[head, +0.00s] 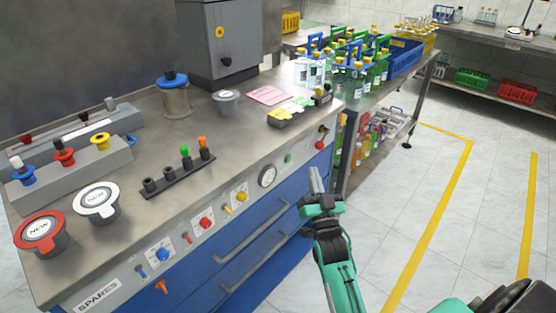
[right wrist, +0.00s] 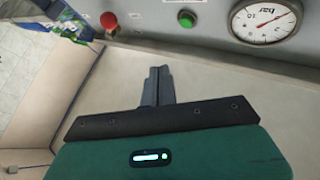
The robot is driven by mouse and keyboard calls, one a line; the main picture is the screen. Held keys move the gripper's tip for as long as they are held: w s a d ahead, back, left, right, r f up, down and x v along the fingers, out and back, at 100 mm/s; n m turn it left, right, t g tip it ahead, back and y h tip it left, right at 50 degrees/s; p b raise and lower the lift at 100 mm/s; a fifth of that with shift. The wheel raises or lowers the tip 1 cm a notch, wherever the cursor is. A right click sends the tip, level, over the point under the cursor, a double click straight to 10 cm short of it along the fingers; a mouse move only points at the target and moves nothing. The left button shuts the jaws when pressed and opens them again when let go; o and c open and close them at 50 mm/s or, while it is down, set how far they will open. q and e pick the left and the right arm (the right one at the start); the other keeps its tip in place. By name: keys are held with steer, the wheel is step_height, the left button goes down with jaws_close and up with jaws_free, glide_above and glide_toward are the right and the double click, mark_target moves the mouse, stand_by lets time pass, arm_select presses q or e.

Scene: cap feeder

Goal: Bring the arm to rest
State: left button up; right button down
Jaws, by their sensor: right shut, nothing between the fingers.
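My right gripper (head: 317,182) is in front of the blue-fronted bench (head: 240,262), near its right end, below the pressure gauge (head: 267,176). Its fingers are together with nothing between them. In the right wrist view the shut fingers (right wrist: 158,86) point toward the bench's front panel. The gauge (right wrist: 265,20), a green button (right wrist: 187,19) and a red knob (right wrist: 109,20) show above them. My left gripper is in neither view.
The bench top (head: 235,150) holds a black rack (head: 178,178), lidded pots and a yellow-black block (head: 287,115). A side table with bottles in carriers (head: 350,70) stands behind. Floor (head: 400,190) to the right is clear.

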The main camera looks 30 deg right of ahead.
stand_by(0.5)
